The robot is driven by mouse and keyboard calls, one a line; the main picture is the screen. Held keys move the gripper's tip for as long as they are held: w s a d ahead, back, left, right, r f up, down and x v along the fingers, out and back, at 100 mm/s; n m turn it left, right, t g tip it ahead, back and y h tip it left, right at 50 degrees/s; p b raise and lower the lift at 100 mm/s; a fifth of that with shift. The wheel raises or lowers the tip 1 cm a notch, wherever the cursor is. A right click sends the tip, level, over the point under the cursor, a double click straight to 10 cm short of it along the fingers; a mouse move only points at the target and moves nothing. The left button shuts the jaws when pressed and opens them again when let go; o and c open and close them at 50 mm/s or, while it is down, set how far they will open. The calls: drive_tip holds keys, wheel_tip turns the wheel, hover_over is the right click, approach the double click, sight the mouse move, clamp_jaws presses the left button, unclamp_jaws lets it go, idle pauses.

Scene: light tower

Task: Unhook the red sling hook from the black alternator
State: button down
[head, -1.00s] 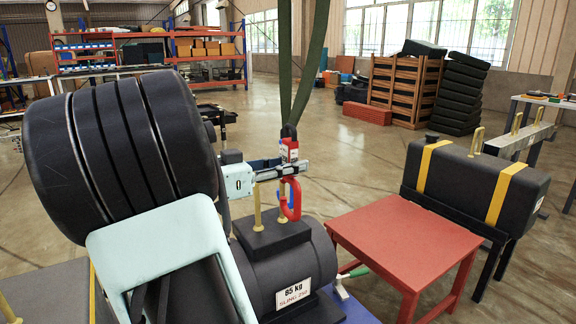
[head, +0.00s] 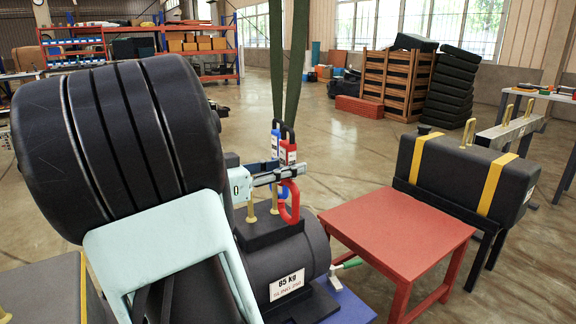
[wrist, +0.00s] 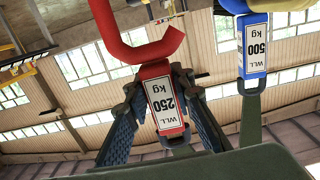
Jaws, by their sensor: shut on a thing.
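The black alternator (head: 318,252), with an "85 kg" label, sits on a blue base right of my arm. Yellow lifting eyes (head: 250,207) stand on its top. My gripper (head: 289,172) is shut on the label block of the red sling hook (head: 290,210), just above the alternator. The wrist view shows both fingers on the sides of the red hook's "WLL 250 kg" block (wrist: 166,105). The hook's curve (wrist: 135,45) is partly out of that view. I cannot tell whether it is clear of the lifting eye.
A blue hook (head: 275,142), marked "WLL 500 kg" in the wrist view (wrist: 256,45), hangs close beside the red one. Green slings (head: 296,70) rise above. A red table (head: 400,228) and a black strapped tank (head: 460,178) stand to the right.

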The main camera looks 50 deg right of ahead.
drive_tip(key=shift+r, duration=0.15)
drive_tip(key=c, duration=1.6)
unclamp_jaws()
drive_tip(key=shift+f, duration=0.2)
drive_tip(key=v, duration=1.2)
drive_tip(key=shift+w+r, duration=0.1)
